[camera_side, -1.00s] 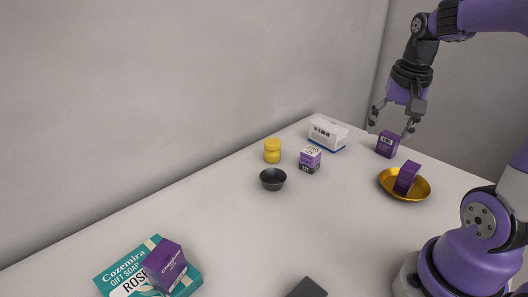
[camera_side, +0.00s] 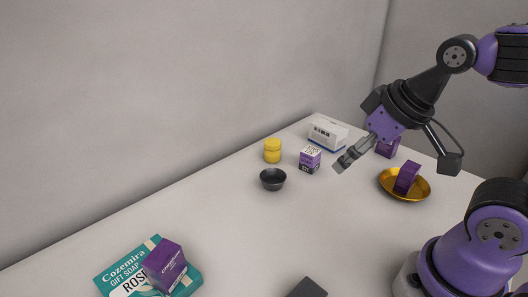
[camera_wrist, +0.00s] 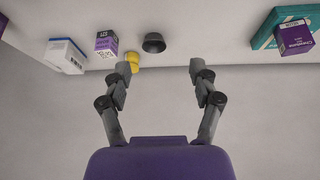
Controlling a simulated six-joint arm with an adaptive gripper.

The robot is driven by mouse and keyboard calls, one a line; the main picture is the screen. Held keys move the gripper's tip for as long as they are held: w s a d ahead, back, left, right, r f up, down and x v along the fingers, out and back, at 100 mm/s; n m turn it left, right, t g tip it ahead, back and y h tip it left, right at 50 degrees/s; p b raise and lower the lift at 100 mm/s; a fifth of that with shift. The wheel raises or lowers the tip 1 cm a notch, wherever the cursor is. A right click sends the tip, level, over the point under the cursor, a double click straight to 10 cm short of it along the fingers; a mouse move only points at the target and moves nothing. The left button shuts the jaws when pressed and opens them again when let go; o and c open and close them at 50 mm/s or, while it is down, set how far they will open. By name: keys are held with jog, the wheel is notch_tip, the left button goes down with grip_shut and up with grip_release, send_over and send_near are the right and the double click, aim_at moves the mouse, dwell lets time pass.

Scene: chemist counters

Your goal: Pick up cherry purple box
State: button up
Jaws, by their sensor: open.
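Several purple boxes are in view, and I cannot tell which is the cherry one. In the side view, one purple box (camera_side: 165,265) rests on a teal soap box (camera_side: 135,272) at the front left. Another purple box (camera_side: 406,178) stands in a gold dish (camera_side: 421,192). A purple box (camera_side: 387,148) behind it is partly hidden by my arm. A purple-and-white box (camera_side: 310,160) stands near the middle back. My gripper (camera_side: 347,160) is above the counter, tilted down and left, apart from all boxes. In the wrist view my gripper (camera_wrist: 162,68) is open and empty.
A white carton (camera_side: 328,133), a yellow jar (camera_side: 272,151) and a black bowl (camera_side: 273,179) stand along the back. A dark block (camera_side: 307,288) is at the front edge. The middle of the counter is clear. A wall runs behind the counter.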

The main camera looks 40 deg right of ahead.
dwell(0.4)
jog(key=o, duration=0.4)
jog(key=shift+o, duration=0.2)
jog(key=m+g+h, duration=0.4)
jog(key=m+g, duration=0.2)
jog(key=m, duration=1.3)
send_over(389, 151)
jog(key=w, duration=0.2)
jog(key=f, duration=1)
jog(key=shift+s+d+f, duration=0.15)
jog(key=shift+s+d, duration=0.05)
jog(key=shift+s, duration=0.05)
jog(key=shift+x, duration=2.9)
